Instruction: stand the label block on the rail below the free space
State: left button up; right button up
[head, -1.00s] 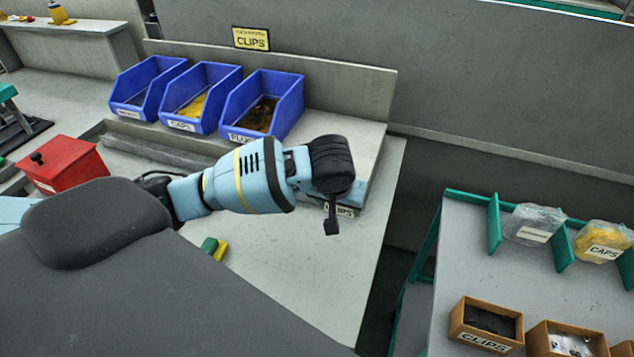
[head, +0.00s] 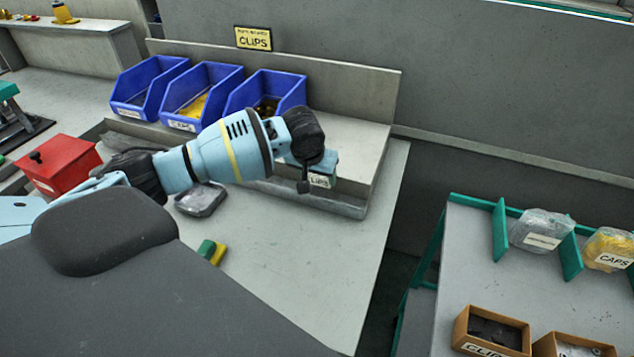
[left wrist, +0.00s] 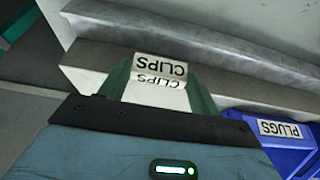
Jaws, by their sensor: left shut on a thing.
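The label block (head: 321,181) is a small pale block marked CLIPS, partly hidden by my wrist in the head view. My left gripper (left wrist: 160,88) is shut on the label block, which shows between its green fingers in the left wrist view (left wrist: 160,67). The rail (head: 346,207) is a grey strip along the shelf's front edge. The block is at the rail's right part, to the right of the last blue bin. I cannot tell whether it touches the rail. The free space (head: 352,138) is the bare shelf right of that bin. My right gripper is not in view.
Several blue bins (head: 200,95) stand left of the free space; the PLUGS bin (left wrist: 280,130) shows close by in the wrist view. A yellow CLIPS sign (head: 253,38) is behind.

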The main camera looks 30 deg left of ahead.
pick_arm(q)
jog(key=shift+s+d+f, duration=0.1)
jog(key=shift+f, duration=1.25)
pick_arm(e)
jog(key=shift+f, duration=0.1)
pick_arm(q)
jog(key=shift+f, duration=0.1)
jog(key=o, duration=0.9)
jog(key=shift+o, duration=0.2)
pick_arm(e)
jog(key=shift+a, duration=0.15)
pick_arm(q)
jog(key=p+v, duration=0.2)
jog(key=v, duration=1)
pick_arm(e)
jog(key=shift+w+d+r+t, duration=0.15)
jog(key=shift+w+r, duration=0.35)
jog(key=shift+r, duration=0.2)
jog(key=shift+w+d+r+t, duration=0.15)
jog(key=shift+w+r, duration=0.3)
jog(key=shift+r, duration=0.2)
